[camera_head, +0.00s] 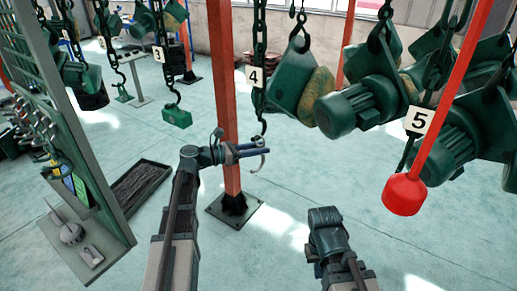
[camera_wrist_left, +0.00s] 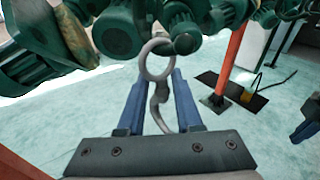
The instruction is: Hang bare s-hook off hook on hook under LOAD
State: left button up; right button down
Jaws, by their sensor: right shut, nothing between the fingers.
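The bare s-hook (camera_wrist_left: 158,92) is grey, with a round ring on top and a curved hook below; its small curve also shows in the head view (camera_head: 263,160). It is upright near the lower end of the chain with sign 4 (camera_head: 254,75); I cannot tell whether it hangs from that chain. My left gripper (camera_head: 258,150) reaches it from the left. Its two blue fingers stand on either side of the s-hook's shank, with gaps visible. My right gripper (camera_head: 327,222) is low, right of the red post, shut and empty, its fingertips unclear. No LOAD label is readable.
A red post (camera_head: 232,120) stands behind my left gripper. Green hoist motors (camera_head: 362,105) hang at the upper right near sign 5 (camera_head: 418,121). A red bar with a red end (camera_head: 404,194) hangs at the right. A tool panel (camera_head: 70,130) stands at the left.

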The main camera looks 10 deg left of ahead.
pick_arm(q)
jog(key=shift+o, duration=0.9)
jog(key=p+v, duration=0.1)
jog(key=v, duration=1.2)
jog(key=shift+s+a, duration=0.25)
jog(key=shift+a, duration=0.05)
jog(key=shift+r, duration=0.1)
jog(key=s+d+f+m+g+y+b, duration=0.2)
jog(key=s+d+f+m+g, duration=0.15)
jog(key=d+f+m, duration=0.4)
jog(key=s+d+f+m+g+y+b, duration=0.2)
jog(key=s+d+f+m+g, duration=0.15)
jog(key=d+f, duration=0.65)
jog(key=s+d+f+m+g+y+b, duration=0.1)
jog(key=s+d+f+m+y+b, duration=0.1)
jog(key=s+f+m+y, duration=0.3)
jog(key=s+d+f+m+g+y+b, duration=0.2)
jog(key=s+f+m+y, duration=0.4)
jog(key=m, duration=0.7)
jog(key=shift+s+d+f+m+b, duration=0.35)
jog(key=shift+d+b, duration=0.2)
jog(key=shift+d, duration=0.5)
